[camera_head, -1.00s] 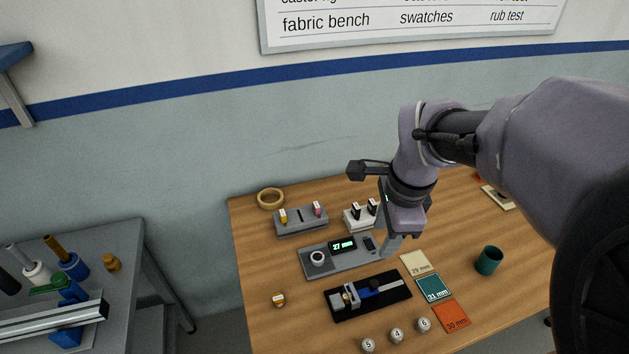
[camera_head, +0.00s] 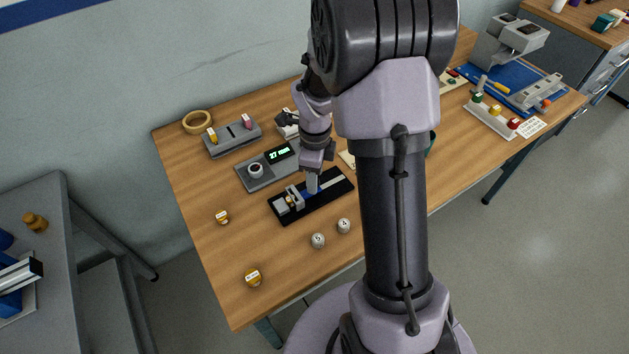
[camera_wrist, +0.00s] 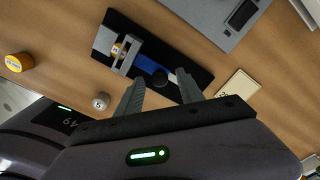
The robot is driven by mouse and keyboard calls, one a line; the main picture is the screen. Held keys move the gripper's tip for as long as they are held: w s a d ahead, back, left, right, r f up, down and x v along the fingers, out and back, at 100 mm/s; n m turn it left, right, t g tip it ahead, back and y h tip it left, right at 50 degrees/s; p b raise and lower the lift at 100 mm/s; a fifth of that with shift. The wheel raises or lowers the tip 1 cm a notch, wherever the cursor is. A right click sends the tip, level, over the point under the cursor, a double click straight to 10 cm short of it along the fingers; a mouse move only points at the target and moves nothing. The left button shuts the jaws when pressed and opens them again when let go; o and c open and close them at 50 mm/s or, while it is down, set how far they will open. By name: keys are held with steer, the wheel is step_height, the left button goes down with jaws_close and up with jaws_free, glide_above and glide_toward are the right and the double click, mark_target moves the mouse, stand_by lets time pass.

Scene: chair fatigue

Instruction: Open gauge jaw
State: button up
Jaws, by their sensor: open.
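My gripper (camera_head: 312,184) points down over the gauge. In the wrist view my gripper (camera_wrist: 160,91) is open, with the knob showing between its fingertips. Nothing is held. I cannot tell whether the fingers touch the knob.
A grey unit with a lit display (camera_head: 279,154) and a dial (camera_head: 255,170) stands just behind the gauge. Numbered cylinders (camera_head: 318,240) stand in front. My arm hides part of the table's right side.

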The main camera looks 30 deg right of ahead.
steer(key=shift+f, duration=0.3)
steer(key=shift+c, duration=0.5)
jaws_close()
stand_by(0.6)
